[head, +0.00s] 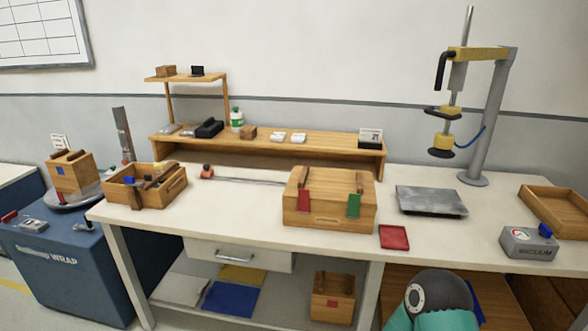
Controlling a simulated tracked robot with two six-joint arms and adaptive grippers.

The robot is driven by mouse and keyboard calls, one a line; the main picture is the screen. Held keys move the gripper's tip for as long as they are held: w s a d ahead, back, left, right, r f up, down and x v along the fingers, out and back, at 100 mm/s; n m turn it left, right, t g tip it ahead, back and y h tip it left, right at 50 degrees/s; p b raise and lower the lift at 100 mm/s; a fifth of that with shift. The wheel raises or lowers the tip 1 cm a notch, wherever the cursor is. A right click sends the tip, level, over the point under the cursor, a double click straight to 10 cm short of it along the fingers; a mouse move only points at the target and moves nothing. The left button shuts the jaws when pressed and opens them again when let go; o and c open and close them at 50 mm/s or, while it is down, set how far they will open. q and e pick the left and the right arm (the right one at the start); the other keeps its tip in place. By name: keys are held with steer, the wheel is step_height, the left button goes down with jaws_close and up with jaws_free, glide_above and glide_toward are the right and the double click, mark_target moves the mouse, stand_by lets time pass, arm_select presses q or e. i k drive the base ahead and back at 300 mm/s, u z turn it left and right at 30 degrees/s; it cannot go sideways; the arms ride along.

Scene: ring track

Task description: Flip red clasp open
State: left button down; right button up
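A wooden box (328,217) with its lid down stands near the middle of the white workbench. The red clasp (304,201) is on the left of its front face and hangs down flat against the wood, below a brown strip that runs over the lid. A green clasp (353,205) hangs in the same way on the right of the front face. The clasps are too small to tell whether they are latched. Neither of my grippers is in view; only a teal and dark part of my arm shows at the bottom right.
A red square pad (394,237) lies right of the box. A grey metal plate (431,201) and a press stand (483,120) are further right. An open wooden toolbox (145,186) stands at the left. A shelf (270,143) runs behind. The bench before the box is clear.

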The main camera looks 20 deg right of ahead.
mark_target(303, 194)
steer(key=z, duration=0.5)
steer(key=i, duration=1.4)
steer(key=z, duration=0.75)
steer(key=k, duration=0.9)
steer(key=z, duration=0.15)
steer(key=i, duration=1.05)
